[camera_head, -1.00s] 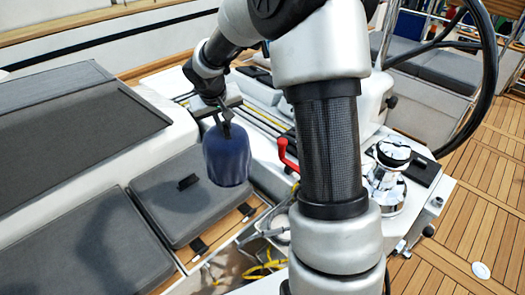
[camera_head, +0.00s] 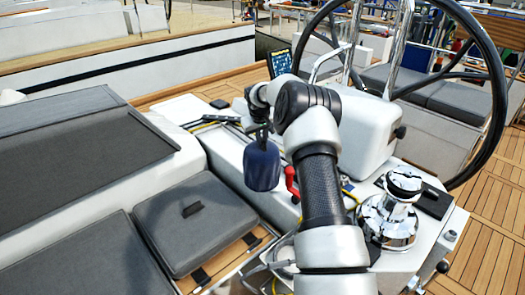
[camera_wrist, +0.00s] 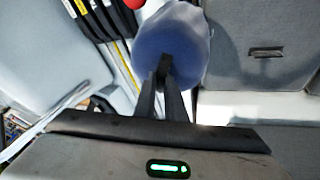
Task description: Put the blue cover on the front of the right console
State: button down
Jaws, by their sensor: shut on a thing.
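The blue cover (camera_head: 262,170) is a dark blue, rounded, bag-like piece. It hangs below my gripper (camera_head: 259,138), which is shut on its top. In the wrist view the cover (camera_wrist: 172,42) is at the upper middle, and the fingers of my gripper (camera_wrist: 165,75) meet at its dark tab. In the head view the cover appears in front of the left side of a white console (camera_head: 233,148), left of a red lever (camera_head: 291,181). I cannot tell whether it touches the console. My arm hides part of the console.
A chrome winch (camera_head: 390,215) stands right of my arm. A black steering wheel (camera_head: 497,100) is behind it. A white pedestal housing (camera_head: 358,125) stands behind my arm. Grey cushions (camera_head: 190,220) lie at lower left. Lines and clutches (camera_wrist: 100,22) run along the console top.

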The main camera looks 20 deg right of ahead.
aim_at(262, 148)
jog(key=shift+f, duration=1.9)
jog(key=shift+f, duration=0.25)
jog(key=c, duration=1.8)
grip_release()
